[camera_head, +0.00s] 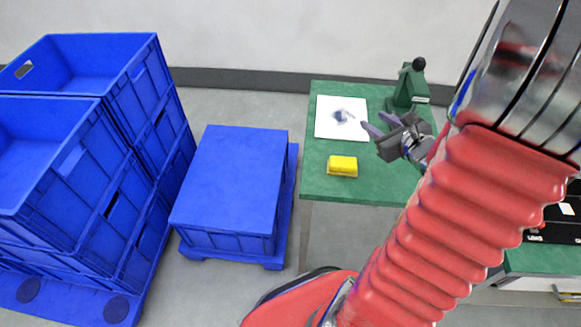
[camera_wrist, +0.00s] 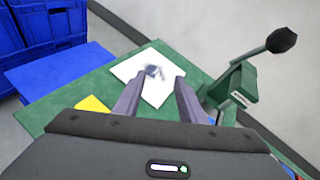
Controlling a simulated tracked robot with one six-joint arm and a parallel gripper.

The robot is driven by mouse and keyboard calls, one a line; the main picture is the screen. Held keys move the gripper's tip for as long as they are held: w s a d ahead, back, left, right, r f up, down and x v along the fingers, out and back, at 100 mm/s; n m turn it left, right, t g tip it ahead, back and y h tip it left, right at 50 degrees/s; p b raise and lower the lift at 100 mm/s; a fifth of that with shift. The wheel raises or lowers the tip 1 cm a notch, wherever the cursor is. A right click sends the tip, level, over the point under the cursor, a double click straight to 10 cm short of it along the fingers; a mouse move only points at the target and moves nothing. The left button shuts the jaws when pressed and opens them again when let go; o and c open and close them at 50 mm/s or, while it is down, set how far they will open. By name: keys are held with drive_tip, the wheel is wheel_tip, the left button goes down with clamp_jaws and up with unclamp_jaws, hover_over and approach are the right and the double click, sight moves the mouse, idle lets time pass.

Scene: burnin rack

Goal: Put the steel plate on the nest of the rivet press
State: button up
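The green rivet press (camera_head: 408,88) stands at the back right of the green table in the head view. In the wrist view the press (camera_wrist: 238,88) is at the right, its black-knobbed lever raised; I cannot make out its nest. I cannot clearly identify the steel plate. A white sheet (camera_head: 328,122) lies on the table with a dark grey patch on it, also seen in the wrist view (camera_wrist: 128,70); I cannot tell if the patch is a mark or an object. My gripper (camera_wrist: 160,76) is open above the table, its fingers apart over the sheet with nothing visible between them.
A yellow block (camera_head: 342,166) lies on the green table (camera_head: 318,190) in front of the sheet. A blue lidded crate (camera_head: 235,170) stands left of the table, and stacked blue crates (camera_head: 130,120) stand farther left. Table space left of the block is clear.

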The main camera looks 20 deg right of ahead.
drive_tip(key=a+r+n+g+y, duration=0.2)
drive_tip(key=a+r+n+y, duration=0.15)
drive_tip(key=a+n, duration=0.7)
drive_tip(key=a+r+n+g+y, duration=0.2)
drive_tip(key=a+n+g+y, duration=0.3)
drive_tip(key=a, duration=1.1)
drive_tip(key=s+a+n+g+h, duration=0.1)
drive_tip(key=s+a+n+h, duration=0.1)
drive_tip(key=s+a+n, duration=0.75)
drive_tip(key=s+d+r+n+h, duration=0.3)
drive_tip(key=d+r+n+h, duration=0.1)
drive_tip(key=n, duration=0.5)
drive_tip(key=shift+r+h, duration=0.35)
drive_tip(key=shift+r, duration=0.2)
drive_tip(key=shift+d, duration=0.15)
